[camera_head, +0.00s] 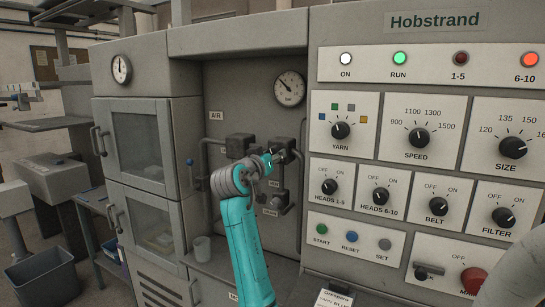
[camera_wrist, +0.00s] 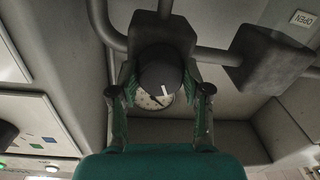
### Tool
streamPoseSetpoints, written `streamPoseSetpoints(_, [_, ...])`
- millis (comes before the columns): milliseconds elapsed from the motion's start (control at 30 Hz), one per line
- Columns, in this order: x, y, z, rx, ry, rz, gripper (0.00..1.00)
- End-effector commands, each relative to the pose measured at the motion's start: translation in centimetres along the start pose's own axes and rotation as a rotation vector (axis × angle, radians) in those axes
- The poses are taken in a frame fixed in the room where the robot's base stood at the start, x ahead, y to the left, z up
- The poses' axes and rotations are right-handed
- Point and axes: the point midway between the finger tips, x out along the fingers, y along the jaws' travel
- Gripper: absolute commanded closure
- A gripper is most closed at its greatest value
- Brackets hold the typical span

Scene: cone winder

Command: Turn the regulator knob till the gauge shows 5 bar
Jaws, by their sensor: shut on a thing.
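The round pressure gauge (camera_head: 290,87) is on the recessed panel; its needle is dark and the scale is too small to read. In the wrist view the gauge (camera_wrist: 152,101) is partly hidden behind the knob. The dark round regulator knob (camera_wrist: 160,70) has a white mark and sits between my two fingers, below the gauge in the head view. My gripper (camera_wrist: 160,93) is shut on the knob, one finger at each side. In the head view my gripper (camera_head: 276,159) is at the regulator (camera_head: 284,144), and my wrist and gripper hide most of the knob.
A second valve block with pipes (camera_head: 238,146) is left of the regulator, under the AIR label (camera_head: 216,115). A cup (camera_head: 202,249) stands on the ledge below. The control panel (camera_head: 400,90) with knobs and lamps is at right; a cabinet (camera_head: 140,137) is at left.

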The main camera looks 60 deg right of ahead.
Motion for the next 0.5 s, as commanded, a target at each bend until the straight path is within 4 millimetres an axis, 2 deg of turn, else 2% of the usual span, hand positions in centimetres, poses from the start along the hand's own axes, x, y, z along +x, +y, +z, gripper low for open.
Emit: streamPoseSetpoints(500, [0.01,-0.05,0.18,0.474,0.026,0.011,0.87])
